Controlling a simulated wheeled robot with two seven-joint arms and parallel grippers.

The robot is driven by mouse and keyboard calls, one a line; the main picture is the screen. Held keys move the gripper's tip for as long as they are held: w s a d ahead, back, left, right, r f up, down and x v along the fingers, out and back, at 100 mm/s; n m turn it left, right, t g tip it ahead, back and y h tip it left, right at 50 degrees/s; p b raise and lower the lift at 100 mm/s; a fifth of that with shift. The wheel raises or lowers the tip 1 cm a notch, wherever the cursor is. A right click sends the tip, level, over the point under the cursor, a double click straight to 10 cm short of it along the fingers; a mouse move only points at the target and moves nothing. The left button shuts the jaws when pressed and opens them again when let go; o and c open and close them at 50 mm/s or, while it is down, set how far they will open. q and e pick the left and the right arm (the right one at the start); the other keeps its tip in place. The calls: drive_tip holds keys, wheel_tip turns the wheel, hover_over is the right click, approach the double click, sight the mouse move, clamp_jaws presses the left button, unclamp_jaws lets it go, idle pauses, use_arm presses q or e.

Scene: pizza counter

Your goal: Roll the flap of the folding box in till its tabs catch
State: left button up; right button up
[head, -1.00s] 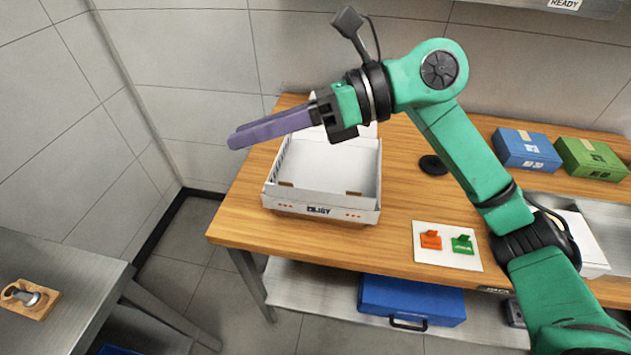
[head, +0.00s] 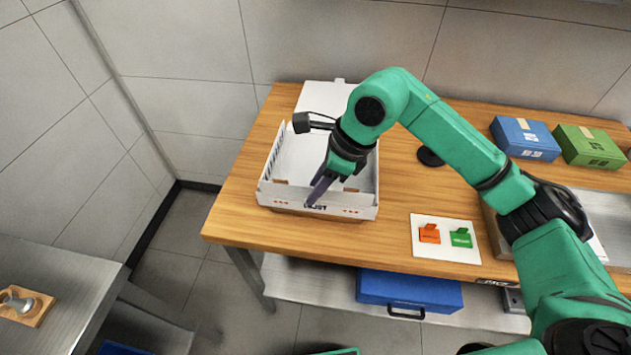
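The white folding box (head: 282,160) stands open near the left end of the wooden counter, its lid (head: 322,97) laid back behind it. The front wall with dark print faces me; slots show along the inside near the front. My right gripper (head: 318,192) points down over the front part of the box, its purple fingers at the front wall. Whether the fingers touch the wall, and how far apart they are, I cannot tell from this angle. The gripper and wrist hide part of the box's inside. My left gripper is not in view.
A white card (head: 446,251) with an orange and a green tag lies right of the box. A black disc (head: 430,157), a blue box (head: 525,138) and a green box (head: 590,146) stand farther right. A blue case (head: 408,293) sits on the shelf below.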

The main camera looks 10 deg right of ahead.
drive_tip(key=shift+a+f, duration=0.15)
drive_tip(key=shift+f, duration=0.2)
clamp_jaws()
idle(1.2)
